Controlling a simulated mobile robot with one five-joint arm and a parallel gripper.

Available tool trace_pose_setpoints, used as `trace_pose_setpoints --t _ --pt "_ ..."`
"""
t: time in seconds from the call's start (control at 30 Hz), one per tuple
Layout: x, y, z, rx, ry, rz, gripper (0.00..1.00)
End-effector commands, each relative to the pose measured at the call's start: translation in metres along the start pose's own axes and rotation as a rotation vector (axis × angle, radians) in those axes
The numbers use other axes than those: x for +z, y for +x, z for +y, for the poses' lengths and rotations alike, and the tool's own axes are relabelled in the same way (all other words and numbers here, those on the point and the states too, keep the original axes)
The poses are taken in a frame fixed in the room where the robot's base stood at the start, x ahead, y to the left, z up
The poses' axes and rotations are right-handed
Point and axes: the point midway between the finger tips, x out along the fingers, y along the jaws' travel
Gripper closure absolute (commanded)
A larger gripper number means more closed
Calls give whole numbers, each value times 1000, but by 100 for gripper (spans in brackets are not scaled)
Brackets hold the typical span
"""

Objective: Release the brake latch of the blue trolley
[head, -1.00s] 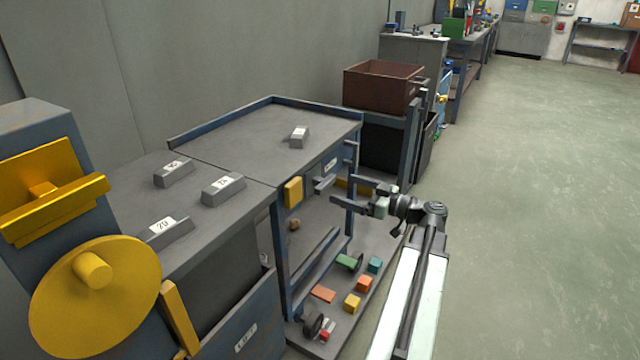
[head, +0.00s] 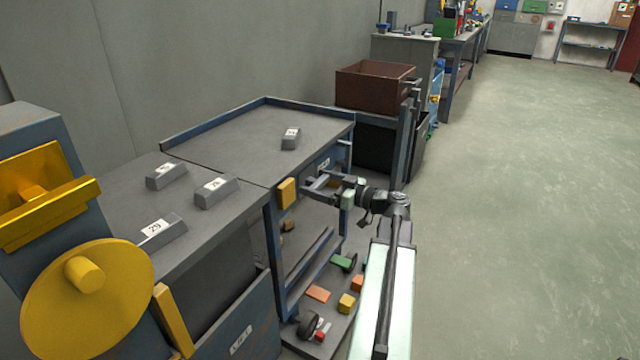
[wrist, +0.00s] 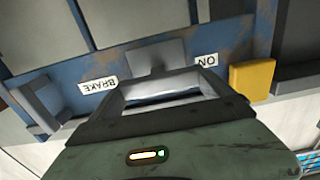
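The blue trolley (head: 275,228) stands left of centre in the head view, with a grey top and blue frame. A yellow block (head: 287,192) sits on its upper side rail. The wrist view shows this yellow block (wrist: 253,80) right of an ON label (wrist: 207,60). A BRAKE label (wrist: 98,85) is further left, with a grey plate (wrist: 155,56) between the labels. My gripper (head: 312,187) is in front of the rail, to the right of the yellow block and apart from it. Its fingers look open and empty. The wrist view shows its front facing the grey plate.
Weights (head: 215,192) lie on the grey surfaces. A brown bin (head: 375,88) stands behind. A yellow disc (head: 85,298) is at the left front. The floor (head: 520,200) at the right is clear.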

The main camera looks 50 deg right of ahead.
Motion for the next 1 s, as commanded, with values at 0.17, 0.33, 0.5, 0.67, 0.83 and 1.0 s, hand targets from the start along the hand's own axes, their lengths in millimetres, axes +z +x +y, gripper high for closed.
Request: trace_pose_setpoints --t 0.17,0.33,0.5,0.67,0.83,1.0 --pt "0 -2 2 4 8 0 50" --pt "0 -2 2 5 52 0 50" --pt "0 -2 3 5 152 0 50" --pt "0 -2 4 5 288 1 50" --pt "1 -3 4 5 451 1 50" --pt "1 -3 5 5 612 1 50"
